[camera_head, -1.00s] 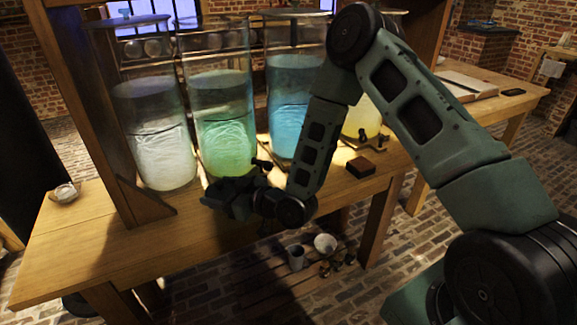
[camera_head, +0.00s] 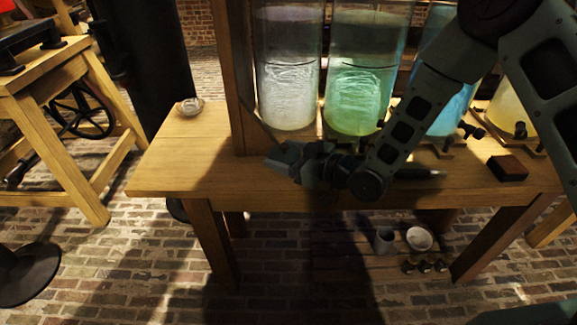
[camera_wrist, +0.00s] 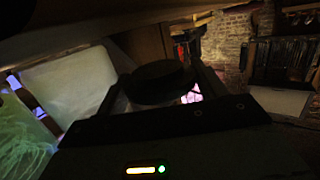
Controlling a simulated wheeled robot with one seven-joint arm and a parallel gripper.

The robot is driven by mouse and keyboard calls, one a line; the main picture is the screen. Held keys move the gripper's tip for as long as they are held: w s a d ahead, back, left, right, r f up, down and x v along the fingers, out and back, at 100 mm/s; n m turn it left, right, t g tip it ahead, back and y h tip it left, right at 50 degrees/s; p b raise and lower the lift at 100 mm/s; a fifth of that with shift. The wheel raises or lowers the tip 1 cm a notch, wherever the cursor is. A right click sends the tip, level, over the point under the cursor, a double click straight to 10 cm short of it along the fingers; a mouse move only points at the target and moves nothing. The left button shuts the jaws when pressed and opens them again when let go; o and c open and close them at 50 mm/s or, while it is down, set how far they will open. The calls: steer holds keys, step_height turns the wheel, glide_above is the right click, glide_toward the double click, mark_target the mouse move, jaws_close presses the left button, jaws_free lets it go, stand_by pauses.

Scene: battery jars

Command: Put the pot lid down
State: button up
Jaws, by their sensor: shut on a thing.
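My gripper (camera_head: 288,160) is above the front part of the wooden table (camera_head: 180,165), in front of the white and green jars. In the wrist view my gripper (camera_wrist: 160,88) is shut on a dark, round, thick disc, which I take to be the pot lid (camera_wrist: 158,78). The wrist view is very dark, so the lid's underside and exact grip are unclear. In the head view the lid cannot be made out from the dark gripper. A small, pale, round dish-like thing (camera_head: 190,106) sits at the table's left end.
Tall jars of white (camera_head: 288,95), green (camera_head: 358,100) and blue (camera_head: 450,108) liquid stand behind my gripper, beside a wooden upright (camera_head: 240,85). A dark block (camera_head: 506,168) lies at the right. The table's left part is mostly bare. A cup (camera_head: 384,240) and bowl (camera_head: 419,238) stand below.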

steer(key=shift+f, duration=1.9)
steer(key=shift+f+b, duration=0.2)
steer(key=shift+b, duration=0.1)
steer(key=o, duration=1)
